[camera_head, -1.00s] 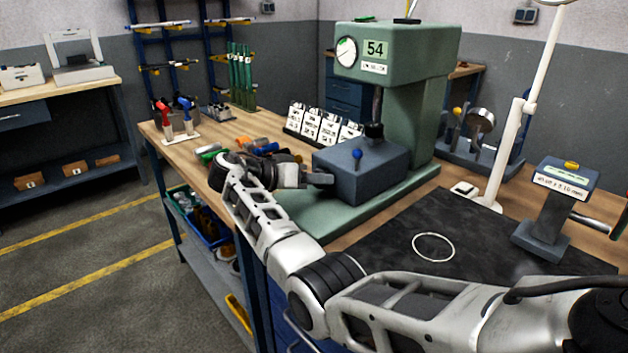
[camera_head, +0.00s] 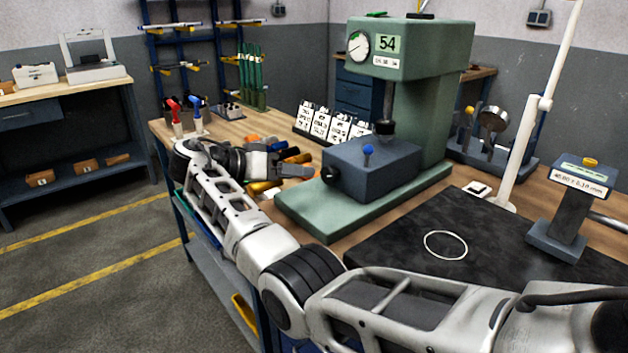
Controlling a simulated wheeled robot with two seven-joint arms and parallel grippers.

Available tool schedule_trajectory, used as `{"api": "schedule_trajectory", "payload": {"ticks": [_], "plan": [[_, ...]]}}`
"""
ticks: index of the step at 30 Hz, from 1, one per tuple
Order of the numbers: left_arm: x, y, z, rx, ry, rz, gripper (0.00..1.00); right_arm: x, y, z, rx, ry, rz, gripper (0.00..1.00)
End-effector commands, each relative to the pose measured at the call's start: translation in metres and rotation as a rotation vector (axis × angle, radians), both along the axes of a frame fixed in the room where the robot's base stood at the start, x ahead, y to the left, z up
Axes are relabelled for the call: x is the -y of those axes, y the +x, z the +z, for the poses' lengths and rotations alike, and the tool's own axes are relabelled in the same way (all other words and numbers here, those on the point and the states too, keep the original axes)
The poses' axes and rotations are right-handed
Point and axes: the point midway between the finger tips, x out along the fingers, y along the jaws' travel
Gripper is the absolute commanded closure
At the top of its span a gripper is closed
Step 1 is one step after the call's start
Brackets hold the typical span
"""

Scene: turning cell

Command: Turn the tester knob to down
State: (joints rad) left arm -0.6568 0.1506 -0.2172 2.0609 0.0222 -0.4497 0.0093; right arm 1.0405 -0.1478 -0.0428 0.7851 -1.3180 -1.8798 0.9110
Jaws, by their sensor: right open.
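The green tester (camera_head: 405,50) stands on the workbench, with a round dial and a display reading 54. On its base sits a blue-grey block (camera_head: 385,172). A dark round knob (camera_head: 332,174) is on the block's left face; its pointing direction is too small to read. My left gripper is not in view.
Colourful cylinders (camera_head: 264,187) lie behind and below my right gripper. White label cards (camera_head: 320,124) stand behind the tester. A black mat (camera_head: 470,225) with a white ring lies at right, beside a lamp post (camera_head: 525,130) and a small gauge stand (camera_head: 570,200).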

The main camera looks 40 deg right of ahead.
Motion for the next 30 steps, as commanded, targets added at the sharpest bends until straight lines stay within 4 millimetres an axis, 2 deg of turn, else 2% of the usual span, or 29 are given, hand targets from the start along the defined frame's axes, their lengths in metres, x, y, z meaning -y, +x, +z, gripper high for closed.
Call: {"api": "schedule_trajectory", "payload": {"ticks": [1,6,12,25,28,30], "plan": [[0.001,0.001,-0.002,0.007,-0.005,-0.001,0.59,-0.013,0.002,0.002,0.002,0.000,0.003,0.41],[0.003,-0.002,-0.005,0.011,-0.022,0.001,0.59,-0.046,0.005,0.016,0.001,0.000,0.002,0.41],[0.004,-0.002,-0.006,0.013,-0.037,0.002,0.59,-0.069,0.007,0.024,0.000,0.000,0.000,0.41],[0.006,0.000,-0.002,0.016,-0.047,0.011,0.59,-0.073,0.008,0.027,-0.001,0.000,0.003,0.41],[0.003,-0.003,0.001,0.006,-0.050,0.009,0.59,-0.069,0.013,0.021,-0.021,0.009,0.051,0.41],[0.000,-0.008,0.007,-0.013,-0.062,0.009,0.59,-0.064,0.022,0.010,-0.053,0.023,0.143,0.41]]}}
